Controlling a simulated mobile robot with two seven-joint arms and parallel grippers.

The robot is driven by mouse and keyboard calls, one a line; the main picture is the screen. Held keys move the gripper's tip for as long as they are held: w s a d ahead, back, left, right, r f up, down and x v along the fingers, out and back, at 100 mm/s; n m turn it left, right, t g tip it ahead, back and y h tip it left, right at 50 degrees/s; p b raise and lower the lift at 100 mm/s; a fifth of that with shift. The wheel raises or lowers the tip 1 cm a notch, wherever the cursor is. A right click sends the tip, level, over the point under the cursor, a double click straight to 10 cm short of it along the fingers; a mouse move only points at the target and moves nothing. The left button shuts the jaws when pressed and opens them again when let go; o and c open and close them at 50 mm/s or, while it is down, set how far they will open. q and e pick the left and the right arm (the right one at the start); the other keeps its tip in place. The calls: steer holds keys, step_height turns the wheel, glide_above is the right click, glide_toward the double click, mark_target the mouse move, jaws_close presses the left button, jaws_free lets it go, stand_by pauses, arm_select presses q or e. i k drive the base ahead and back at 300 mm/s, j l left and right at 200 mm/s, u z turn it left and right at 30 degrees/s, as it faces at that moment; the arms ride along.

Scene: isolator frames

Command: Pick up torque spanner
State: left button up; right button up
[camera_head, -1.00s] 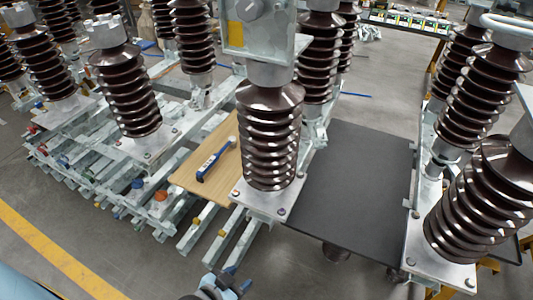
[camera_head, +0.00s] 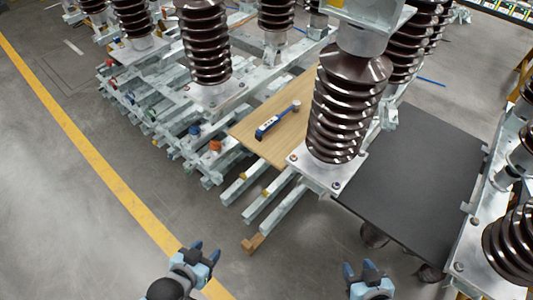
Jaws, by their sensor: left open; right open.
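The torque spanner (camera_head: 270,126), a blue tool with a pale panel and a light round end, lies on a wooden board (camera_head: 292,132) in the upper middle of the head view. My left gripper (camera_head: 205,250) is low in the view, left of centre, open and empty. My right gripper (camera_head: 358,267) is at the bottom edge, right of centre, open and empty. Both grippers are well apart from the spanner, on the near side of the board. The spanner is in plain view.
A brown ribbed insulator (camera_head: 347,105) on a metal plate stands just right of the board. Another insulator (camera_head: 205,45) stands behind left. Metal rails (camera_head: 245,183) stick out towards me under the board. A dark flat platform (camera_head: 415,165) is at right. Bare floor lies at left.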

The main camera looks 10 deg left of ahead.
mark_target(295, 104)
steer(key=i+j+z, duration=0.1)
steer(key=j+z, duration=0.3)
steer(key=i+j+z, duration=0.1)
steer(key=j+z, duration=0.3)
